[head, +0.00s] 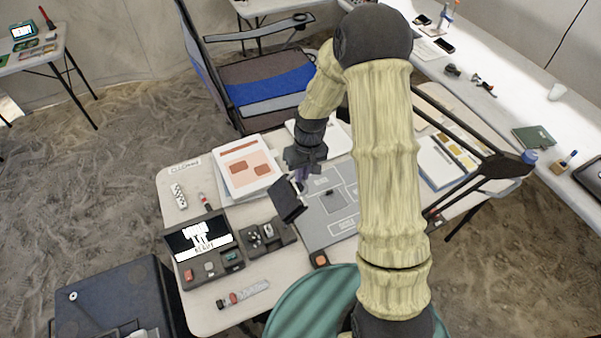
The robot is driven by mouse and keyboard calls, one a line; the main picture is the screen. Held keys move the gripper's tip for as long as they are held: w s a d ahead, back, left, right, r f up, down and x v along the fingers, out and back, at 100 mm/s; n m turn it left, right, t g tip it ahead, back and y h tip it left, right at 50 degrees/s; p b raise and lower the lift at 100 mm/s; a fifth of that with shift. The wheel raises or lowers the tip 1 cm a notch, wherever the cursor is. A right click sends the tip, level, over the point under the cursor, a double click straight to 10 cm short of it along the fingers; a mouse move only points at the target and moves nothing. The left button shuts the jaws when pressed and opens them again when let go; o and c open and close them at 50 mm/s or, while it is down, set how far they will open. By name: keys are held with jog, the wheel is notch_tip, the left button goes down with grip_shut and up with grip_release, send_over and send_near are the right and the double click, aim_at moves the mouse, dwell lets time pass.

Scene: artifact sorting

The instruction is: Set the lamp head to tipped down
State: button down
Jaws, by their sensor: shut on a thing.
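The lamp head (288,203) looks like a dark, box-shaped piece above the left-middle of the table, tilted, with a pale strip along its right edge. My gripper (300,182) reaches down from the upper right and is shut at the upper edge of this piece. The fingertips are small and partly hidden, so the exact grip point is hard to see. My arm covers the middle of the table.
Below the lamp head are a grey marked mat (318,232), a small-parts tray (270,237) and a device with a lit screen (203,243). A blue folding chair (265,85) stands beyond; dark bars (475,175) cross at right.

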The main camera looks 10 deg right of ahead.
jog(key=c, duration=1.5)
grip_release()
notch_tip(320, 180, up, 17)
jog(key=d+b, duration=0.2)
jog(key=b, duration=0.1)
jog(key=shift+w+r, duration=0.15)
jog(key=shift+w, duration=0.15)
